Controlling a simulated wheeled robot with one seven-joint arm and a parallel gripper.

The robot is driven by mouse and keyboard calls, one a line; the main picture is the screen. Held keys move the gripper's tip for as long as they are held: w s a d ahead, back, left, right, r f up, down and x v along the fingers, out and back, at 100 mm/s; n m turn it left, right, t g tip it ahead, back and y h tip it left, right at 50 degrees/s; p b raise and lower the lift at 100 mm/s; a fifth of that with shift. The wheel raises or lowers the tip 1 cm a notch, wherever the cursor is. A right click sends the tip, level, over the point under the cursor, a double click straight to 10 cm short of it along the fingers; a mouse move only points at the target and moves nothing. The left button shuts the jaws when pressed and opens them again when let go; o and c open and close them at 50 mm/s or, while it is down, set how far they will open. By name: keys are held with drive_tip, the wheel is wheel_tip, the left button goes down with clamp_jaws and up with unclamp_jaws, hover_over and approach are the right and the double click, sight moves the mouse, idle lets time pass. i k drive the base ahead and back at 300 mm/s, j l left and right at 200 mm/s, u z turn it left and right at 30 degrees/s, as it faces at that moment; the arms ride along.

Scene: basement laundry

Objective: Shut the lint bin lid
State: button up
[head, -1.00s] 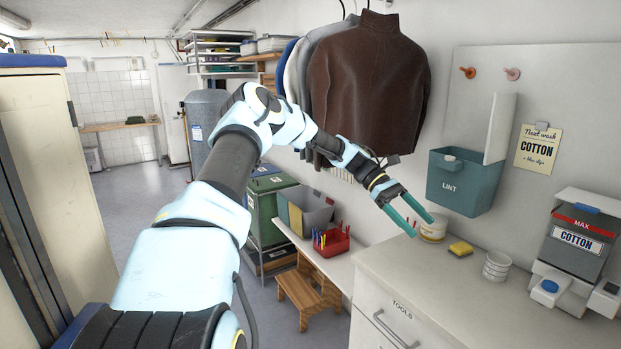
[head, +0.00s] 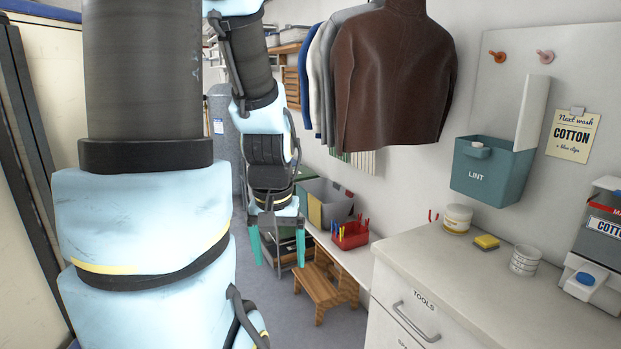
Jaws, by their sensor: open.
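The teal lint bin (head: 492,172), labelled LINT, is fixed to the wall board above the counter. Its white lid (head: 533,112) stands upright, tilted up at the right side of the bin, so the bin is open. My gripper (head: 278,251) hangs pointing down to the left of the counter, well apart from the bin. Its two teal fingers are spread and nothing is between them.
The counter (head: 437,250) holds a tub (head: 457,219), a yellow sponge (head: 487,241), stacked white cups (head: 525,260) and a detergent dispenser (head: 598,240). Jackets (head: 395,80) hang left of the bin. A wooden stool (head: 326,285) and a red peg basket (head: 350,235) are below.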

sight(537, 87)
drive_tip(key=z, duration=1)
